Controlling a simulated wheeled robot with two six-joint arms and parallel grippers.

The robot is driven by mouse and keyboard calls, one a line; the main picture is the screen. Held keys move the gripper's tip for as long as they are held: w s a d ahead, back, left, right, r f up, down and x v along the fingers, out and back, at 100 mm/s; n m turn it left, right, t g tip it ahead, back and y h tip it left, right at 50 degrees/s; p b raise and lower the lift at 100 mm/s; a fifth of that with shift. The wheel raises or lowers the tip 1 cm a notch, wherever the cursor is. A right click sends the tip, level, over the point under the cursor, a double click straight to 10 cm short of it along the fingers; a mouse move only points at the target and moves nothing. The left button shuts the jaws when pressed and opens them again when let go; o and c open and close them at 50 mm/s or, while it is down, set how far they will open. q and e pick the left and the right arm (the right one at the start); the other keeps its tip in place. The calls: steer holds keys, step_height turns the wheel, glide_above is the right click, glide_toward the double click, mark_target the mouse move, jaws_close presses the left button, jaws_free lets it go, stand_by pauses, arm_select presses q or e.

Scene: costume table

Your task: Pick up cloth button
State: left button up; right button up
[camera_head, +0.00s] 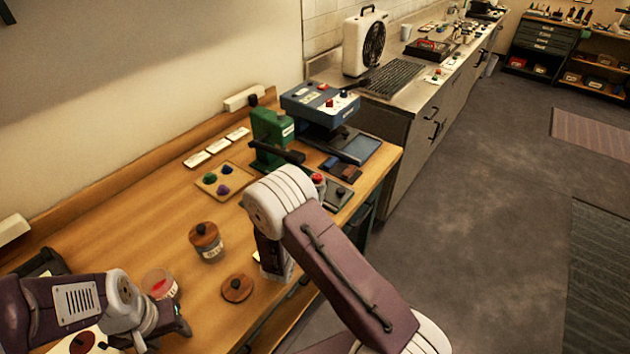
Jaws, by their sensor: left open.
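My left gripper (182,324) is open, low at the left, just in front of the tub and well apart from the tray. My right arm crosses the middle; its fingers do not show.
A green press (268,136) and a blue machine (322,104) stand behind. White label cards (217,146) lie near the wall.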

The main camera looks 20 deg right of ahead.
mark_target(317, 179)
step_height(317, 179, down, 3)
steer(key=shift+r, duration=0.15)
steer(key=shift+w+d+f, duration=0.1)
steer(key=shift+w+f, duration=0.15)
steer(key=shift+f, duration=0.05)
steer(key=x, duration=0.7)
steer(key=shift+d+p, duration=0.15)
steer(key=shift+p, duration=0.25)
steer(key=shift+r, duration=0.1)
steer(key=shift+c, duration=0.4)
jaws_close()
steer(key=shift+r, duration=0.1)
